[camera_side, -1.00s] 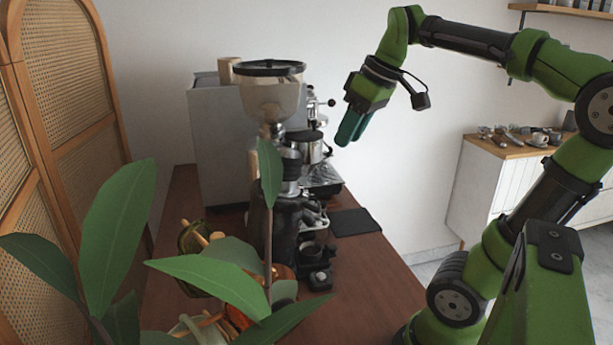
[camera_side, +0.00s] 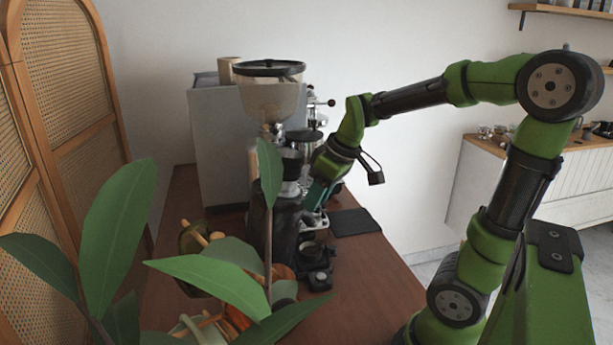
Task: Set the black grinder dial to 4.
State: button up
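The black grinder (camera_side: 258,230) stands on the wooden cart, with a clear bean hopper (camera_side: 270,95) on top under a dark lid. Its dark collar (camera_side: 292,168) is below the hopper; I cannot make out any dial numbers or the dial's setting. My gripper (camera_side: 314,196), with teal fingers, points down and left, close to the grinder's right side below the collar. Whether it touches the grinder cannot be told. The fingers are seen edge-on and partly merge with the machine parts, so their opening is unclear.
A grey espresso machine (camera_side: 215,140) stands behind the grinder. A plant (camera_side: 215,275) covers the grinder's lower front and nearby baskets. A black mat (camera_side: 354,222) lies to the right on the cart (camera_side: 375,290). A white cabinet (camera_side: 485,185) stands at the back right.

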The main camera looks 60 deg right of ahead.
jog(key=shift+w+f, duration=0.2)
jog(key=shift+f, duration=0.3)
grip_shut()
